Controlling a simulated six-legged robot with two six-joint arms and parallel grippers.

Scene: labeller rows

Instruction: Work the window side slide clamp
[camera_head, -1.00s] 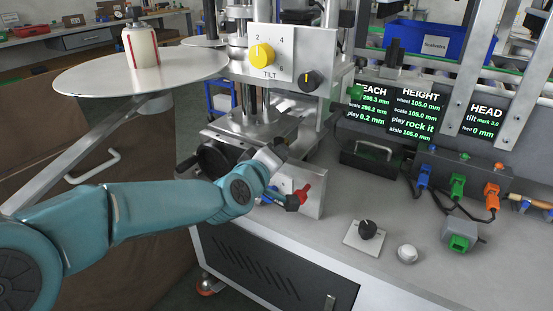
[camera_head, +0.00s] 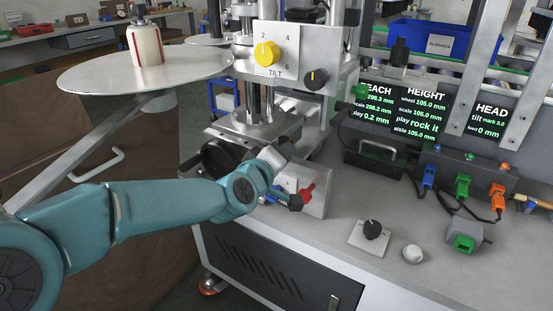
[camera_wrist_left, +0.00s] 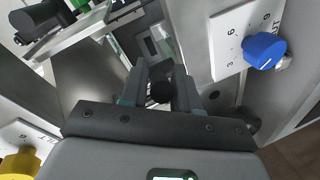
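My left arm comes in from the left in the head view, and its gripper (camera_head: 273,157) is at the base of the metal column, mostly hidden by the wrist. In the left wrist view the two fingers (camera_wrist_left: 161,88) stand apart, with a dark round knob (camera_wrist_left: 161,93) seen between them. I cannot tell whether they touch it. A black handwheel (camera_head: 219,158) is behind the wrist. No label marks the window side slide clamp, so I cannot tell which part it is. My right gripper is not in view.
A yellow TILT knob (camera_head: 266,53) and a black knob (camera_head: 316,79) are above the wrist. A blue knob (camera_wrist_left: 264,50) shows on a numbered plate in the wrist view. A round disc (camera_head: 100,76) carries a roll at left. The bench front holds a black dial (camera_head: 372,229).

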